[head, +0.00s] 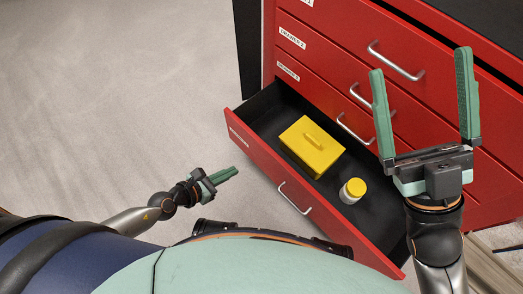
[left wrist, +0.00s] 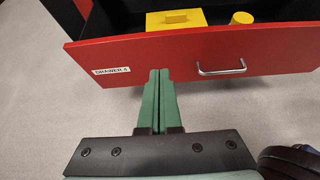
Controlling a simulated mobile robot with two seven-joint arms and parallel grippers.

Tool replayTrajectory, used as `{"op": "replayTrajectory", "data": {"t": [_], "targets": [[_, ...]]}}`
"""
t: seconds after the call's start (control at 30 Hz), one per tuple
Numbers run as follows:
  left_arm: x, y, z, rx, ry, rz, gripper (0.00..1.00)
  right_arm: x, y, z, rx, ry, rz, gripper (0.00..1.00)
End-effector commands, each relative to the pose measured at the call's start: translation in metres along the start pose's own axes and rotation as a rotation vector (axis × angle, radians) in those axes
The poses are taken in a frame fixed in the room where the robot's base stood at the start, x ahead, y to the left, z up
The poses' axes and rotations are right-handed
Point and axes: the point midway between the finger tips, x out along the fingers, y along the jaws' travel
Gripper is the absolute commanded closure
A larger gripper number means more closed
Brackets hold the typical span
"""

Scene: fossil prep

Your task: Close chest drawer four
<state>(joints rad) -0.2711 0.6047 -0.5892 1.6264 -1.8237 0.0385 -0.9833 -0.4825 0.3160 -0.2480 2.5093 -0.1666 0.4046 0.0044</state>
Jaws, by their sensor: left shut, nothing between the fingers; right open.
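The red tool chest (head: 330,70) has its bottom drawer, drawer four (head: 262,160), pulled open. In the left wrist view its red front (left wrist: 190,55) shows the label "DRAWER 4" (left wrist: 111,70) and a silver handle (left wrist: 221,69). Inside lie a yellow lidded box (head: 311,147) and a white jar with a yellow lid (head: 352,190). My left gripper (head: 226,176) is shut and empty, in front of the drawer front, left of the handle; whether it touches cannot be told. My right gripper (head: 425,100) is open and empty, raised over the chest's right side in the head view.
The drawers above look closed, with silver handles (head: 396,62). The chest has a black top (head: 490,20). Grey floor (head: 110,90) to the left is clear. Some brownish items (head: 495,270) lie at the lower right, partly cut off.

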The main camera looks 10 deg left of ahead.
Motion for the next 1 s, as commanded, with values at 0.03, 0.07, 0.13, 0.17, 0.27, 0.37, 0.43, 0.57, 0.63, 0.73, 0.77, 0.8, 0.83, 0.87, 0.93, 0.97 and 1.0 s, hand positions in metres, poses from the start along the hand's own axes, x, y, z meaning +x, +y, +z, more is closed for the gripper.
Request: {"op": "replayTrajectory", "data": {"t": [0.03,0.07,0.13,0.17,0.27,0.37,0.43,0.57,0.63,0.73,0.77,0.8,0.83,0.87,0.93,0.97,1.0], "targets": [[0.010,0.000,0.000,-0.004,-0.003,0.001,1.00,-0.002,-0.001,0.002,0.001,0.000,0.000,0.00],[0.016,0.000,0.001,-0.005,-0.004,0.001,1.00,-0.003,-0.002,0.002,0.000,-0.001,0.001,0.00],[0.031,0.000,0.000,-0.005,-0.005,0.001,1.00,-0.006,-0.003,0.006,-0.001,-0.002,0.000,0.00],[0.038,0.000,0.000,-0.006,-0.005,0.001,1.00,-0.007,-0.004,0.007,-0.002,-0.003,-0.001,0.00],[0.061,0.000,-0.001,-0.006,-0.005,0.000,1.00,-0.013,-0.008,0.013,-0.009,-0.008,-0.004,0.00],[0.082,0.000,-0.001,-0.005,-0.005,0.001,1.00,-0.018,-0.011,0.020,-0.014,-0.013,-0.008,0.00],[0.094,0.000,0.001,-0.006,-0.005,-0.001,1.00,-0.021,-0.013,0.023,-0.016,-0.017,-0.010,0.00],[0.108,-0.001,0.014,-0.006,-0.003,-0.001,1.00,-0.019,-0.012,0.021,-0.015,-0.020,-0.008,0.00],[0.115,0.000,0.017,-0.005,-0.004,0.000,1.00,-0.020,-0.013,0.022,-0.015,-0.019,-0.009,0.00],[0.120,0.000,0.020,-0.005,-0.002,0.000,1.00,-0.020,-0.013,0.022,-0.016,-0.020,-0.009,0.00],[0.121,0.000,0.020,-0.005,-0.001,-0.001,1.00,-0.020,-0.013,0.022,-0.016,-0.020,-0.009,0.00],[0.121,0.000,0.021,-0.005,-0.001,-0.001,1.00,-0.020,-0.013,0.023,-0.016,-0.021,-0.009,0.00],[0.122,0.000,0.021,-0.005,-0.001,-0.001,1.00,-0.020,-0.013,0.023,-0.016,-0.021,-0.009,0.00],[0.122,0.000,0.021,-0.005,-0.001,-0.001,1.00,-0.020,-0.013,0.023,-0.016,-0.021,-0.009,0.00],[0.122,0.000,0.021,-0.005,-0.001,-0.001,1.00,-0.020,-0.013,0.023,-0.016,-0.021,-0.009,0.00],[0.122,0.000,0.021,-0.005,-0.001,-0.001,1.00,-0.020,-0.013,0.023,-0.016,-0.021,-0.009,0.00],[0.122,0.000,0.021,-0.005,-0.001,-0.001,1.00,-0.020,-0.013,0.023,-0.016,-0.021,-0.009,0.00]]}}
